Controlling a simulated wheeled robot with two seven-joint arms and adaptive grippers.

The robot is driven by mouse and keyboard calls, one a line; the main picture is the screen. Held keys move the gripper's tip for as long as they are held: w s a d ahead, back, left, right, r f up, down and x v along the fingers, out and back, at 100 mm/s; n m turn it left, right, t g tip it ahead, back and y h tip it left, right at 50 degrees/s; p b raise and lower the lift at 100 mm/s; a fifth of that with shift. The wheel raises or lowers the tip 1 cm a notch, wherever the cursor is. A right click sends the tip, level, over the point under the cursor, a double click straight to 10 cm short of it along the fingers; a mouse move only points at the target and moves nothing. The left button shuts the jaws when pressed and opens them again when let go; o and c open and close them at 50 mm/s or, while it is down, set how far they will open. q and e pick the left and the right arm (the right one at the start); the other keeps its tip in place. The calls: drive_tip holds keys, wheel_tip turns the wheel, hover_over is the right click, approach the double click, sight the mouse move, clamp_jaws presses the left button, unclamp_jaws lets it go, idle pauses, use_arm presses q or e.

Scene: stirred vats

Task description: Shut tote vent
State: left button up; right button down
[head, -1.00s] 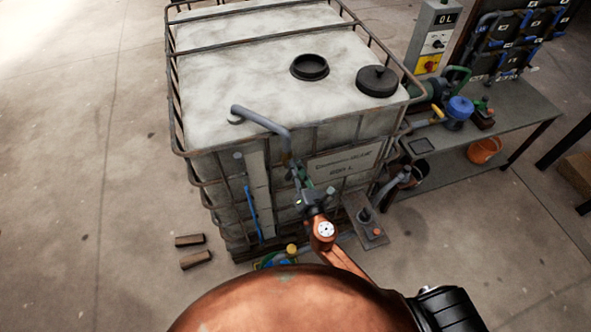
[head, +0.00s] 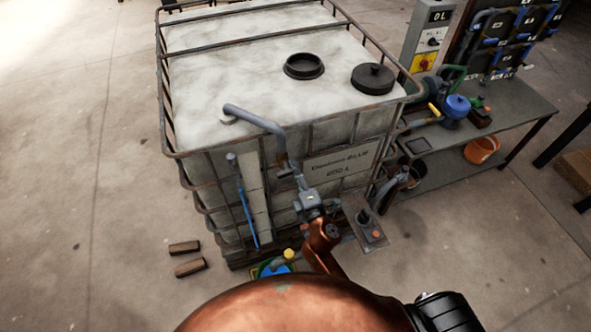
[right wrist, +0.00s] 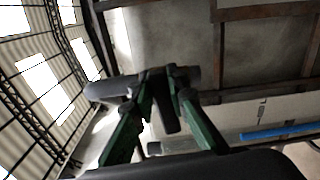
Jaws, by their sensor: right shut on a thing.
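The white caged tote (head: 225,70) stands in front of me. A grey vent pipe (head: 255,119) rises from its top and bends down over the front edge. My right gripper (head: 301,184) is at the pipe's lower end, in front of the tote. In the right wrist view its green fingers (right wrist: 160,112) are shut on a dark lever (right wrist: 165,108), beside a grey cylindrical body (right wrist: 108,90). The lever is hidden behind the gripper in the head view, and I cannot tell its exact angle to the pipe. My left gripper is out of view.
The tote's top has an open black port (head: 304,66) and a black lid (head: 373,78). A blue-filled sight tube (head: 246,210) runs down the front. A bench (head: 515,105) with pumps and an orange bucket (head: 481,149) stands at right. The floor at left is clear except two blocks (head: 187,257).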

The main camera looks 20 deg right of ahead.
drive_tip(key=shift+f+m, duration=0.15)
drive_tip(key=shift+m, duration=0.45)
drive_tip(key=c, duration=1.8)
unclamp_jaws()
drive_tip(key=shift+c, duration=0.2)
drive_tip(key=shift+s, duration=0.1)
drive_tip(key=s, duration=1.1)
drive_tip(key=shift+s+d, duration=0.2)
drive_tip(key=shift+s, duration=0.2)
